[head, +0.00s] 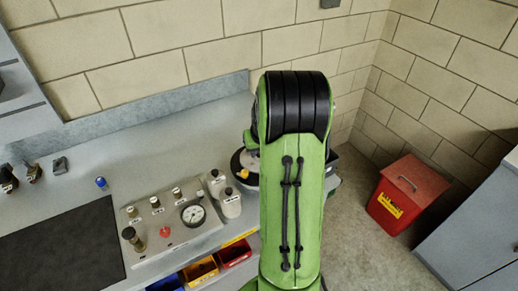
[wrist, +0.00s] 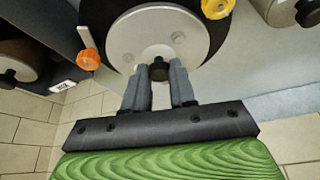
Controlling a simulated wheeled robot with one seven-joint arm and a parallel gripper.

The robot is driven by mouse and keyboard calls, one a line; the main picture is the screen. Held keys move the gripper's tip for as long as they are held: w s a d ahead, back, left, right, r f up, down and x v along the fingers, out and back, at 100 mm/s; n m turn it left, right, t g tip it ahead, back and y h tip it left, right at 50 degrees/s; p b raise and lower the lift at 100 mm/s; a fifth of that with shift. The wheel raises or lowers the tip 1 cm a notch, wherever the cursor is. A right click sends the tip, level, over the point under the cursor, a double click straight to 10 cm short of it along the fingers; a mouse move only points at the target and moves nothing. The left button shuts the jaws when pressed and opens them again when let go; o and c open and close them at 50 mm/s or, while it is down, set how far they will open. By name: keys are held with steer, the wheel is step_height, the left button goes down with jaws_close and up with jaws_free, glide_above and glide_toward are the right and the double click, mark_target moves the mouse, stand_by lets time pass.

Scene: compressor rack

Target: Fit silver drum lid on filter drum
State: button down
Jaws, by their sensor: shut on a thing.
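The silver drum lid (wrist: 160,30) is a round pale metal disc with a black centre knob (wrist: 160,68). My gripper (wrist: 160,72) is shut on this knob, one grey finger on each side. The filter drum (wrist: 218,35) shows as a dark round rim around the lid in the wrist view, with a yellow knob (wrist: 217,7) and an orange knob (wrist: 88,59) at its edge. Whether the lid touches the drum I cannot tell. In the head view my arm hides the gripper and most of the drum; the drum's dark left edge (head: 238,166) shows on the bench.
White bottles (head: 230,203) and a gauge panel (head: 170,220) stand left of the drum on the bench (head: 135,160). Coloured bins (head: 200,272) sit at the bench front. A red box (head: 400,197) stands on the floor at right. A tiled wall (head: 180,45) closes the back.

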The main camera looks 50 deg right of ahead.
steer(key=shift+f, duration=0.35)
steer(key=shift+f, duration=0.1)
steer(key=shift+f+b, duration=0.3)
steer(key=shift+b, duration=0.25)
steer(key=shift+c, duration=2.3)
jaws_free()
steer(key=shift+r+p, duration=2.7)
steer(key=shift+r, duration=0.9)
